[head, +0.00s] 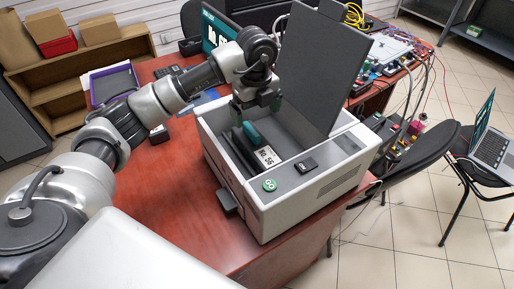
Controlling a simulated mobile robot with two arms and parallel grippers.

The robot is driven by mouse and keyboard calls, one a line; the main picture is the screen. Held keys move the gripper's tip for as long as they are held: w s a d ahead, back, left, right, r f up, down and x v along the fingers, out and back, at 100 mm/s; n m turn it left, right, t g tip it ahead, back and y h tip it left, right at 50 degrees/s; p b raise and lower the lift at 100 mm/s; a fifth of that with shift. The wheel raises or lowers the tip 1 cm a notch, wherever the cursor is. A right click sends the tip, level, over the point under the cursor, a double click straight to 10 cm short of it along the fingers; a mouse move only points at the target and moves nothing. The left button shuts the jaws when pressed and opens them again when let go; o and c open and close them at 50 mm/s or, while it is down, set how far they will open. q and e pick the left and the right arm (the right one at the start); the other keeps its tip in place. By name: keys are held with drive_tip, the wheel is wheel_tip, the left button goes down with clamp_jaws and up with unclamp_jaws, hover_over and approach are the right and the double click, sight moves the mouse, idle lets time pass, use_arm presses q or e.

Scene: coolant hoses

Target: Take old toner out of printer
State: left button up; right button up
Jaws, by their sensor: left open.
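The white printer (306,196) stands on the red-brown desk with its grey lid (324,65) raised. Inside its open bay is a dark toner cartridge (240,147) with a teal part and a white label that seems to read "No 56". My left gripper (257,108) is open, pointing down over the bay just above the teal part of the toner. I cannot tell whether its fingers touch the toner. My right gripper is not in view.
A monitor (216,28) showing a number stands behind the printer, partly hidden by my arm. A purple-edged tray (110,84) lies at the desk's left. Cables and small devices crowd the back right. A black chair (420,160) stands right of the printer.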

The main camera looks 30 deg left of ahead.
sight(257, 135)
use_arm(q)
drive_tip(key=f, duration=0.4)
drive_tip(key=shift+s+d+f+p, duration=0.1)
drive_tip(key=shift+s+d+p, duration=0.05)
drive_tip(key=shift+s+p, duration=0.2)
wheel_tip(257, 135, down, 5)
drive_tip(key=shift+d+p, duration=0.15)
drive_tip(key=shift+p, duration=0.65)
drive_tip(key=shift+f, duration=0.25)
drive_tip(key=c, duration=1.3)
drive_tip(key=shift+r, duration=0.1)
drive_tip(key=shift+c, duration=0.4)
